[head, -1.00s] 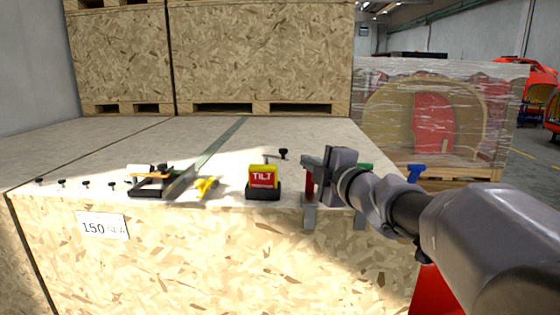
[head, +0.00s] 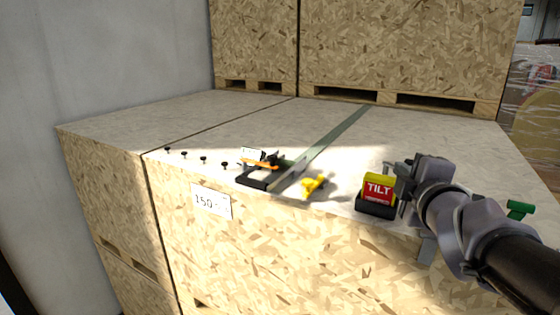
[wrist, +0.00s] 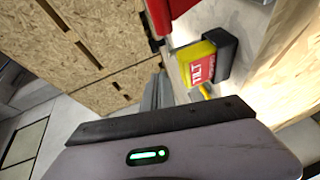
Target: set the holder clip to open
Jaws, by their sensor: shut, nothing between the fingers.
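A black holder (head: 256,182) lies on the crate top near its front edge, with a white card and an orange strip on it. A small yellow piece (head: 314,186) sits just right of it, beside a long grey-green strip. I cannot tell which part is the holder clip or how it is set. My gripper (head: 400,175) is shut and empty, to the right of these and close to the TILT block. In the wrist view my gripper (wrist: 158,92) shows grey fingers together, with no holder clearly visible.
A yellow and red TILT block (head: 378,190) in a black base stands between my gripper and the yellow piece; it also shows in the wrist view (wrist: 197,65). Several black knobs (head: 203,159) line the front left edge. Tall crates (head: 400,50) stand behind.

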